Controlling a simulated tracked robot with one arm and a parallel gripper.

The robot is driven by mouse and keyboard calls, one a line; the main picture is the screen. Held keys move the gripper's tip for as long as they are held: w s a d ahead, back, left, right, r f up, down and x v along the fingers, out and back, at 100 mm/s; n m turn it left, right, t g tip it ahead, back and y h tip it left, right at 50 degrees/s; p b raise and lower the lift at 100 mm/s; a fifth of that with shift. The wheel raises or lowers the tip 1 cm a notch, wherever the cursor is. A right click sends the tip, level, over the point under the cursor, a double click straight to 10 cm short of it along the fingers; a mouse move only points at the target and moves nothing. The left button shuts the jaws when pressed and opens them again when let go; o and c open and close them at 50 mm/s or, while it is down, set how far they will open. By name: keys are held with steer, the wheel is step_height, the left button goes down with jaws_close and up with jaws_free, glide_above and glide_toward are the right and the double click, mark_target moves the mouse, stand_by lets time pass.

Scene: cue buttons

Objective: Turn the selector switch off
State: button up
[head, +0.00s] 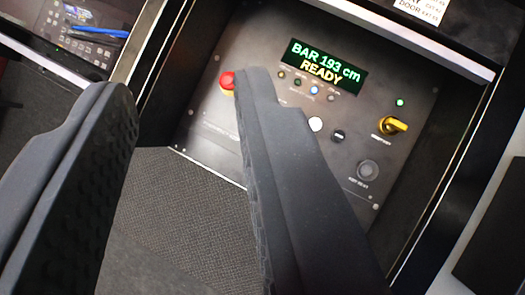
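The selector switch (394,125) is a yellow knob at the right side of a dark control panel (215,135), with a lit green lamp (400,103) above it. Its small label is too blurred to read. My gripper (180,85) is open and empty. Its two dark fingers reach up from the lower part of the picture, in front of the panel and left of the switch. The right finger covers part of the panel's lower middle. The gripper is apart from the switch.
A display (323,65) reads "BAR 193 cm READY". A red button (227,80) sits at the panel's left, beside the right finger. White (316,124) and black (338,136) buttons and a round dark fitting (368,171) are nearby. A raised metal-edged frame surrounds the panel.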

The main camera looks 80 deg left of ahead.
steer(key=w+f+m+g, duration=0.1)
steer(key=w+f+g, duration=0.1)
steer(key=f, duration=1.4)
steer(key=w+f+m+g+b, duration=0.1)
steer(key=w+f+m+g, duration=0.1)
steer(key=f, duration=1.4)
steer(key=w+d+f+m+g+b, duration=0.1)
steer(key=f+g, duration=0.4)
steer(key=f, duration=1.1)
steer(key=shift+w+f+m, duration=0.15)
steer(key=shift+w+m, duration=0.55)
steer(key=shift+w, duration=0.65)
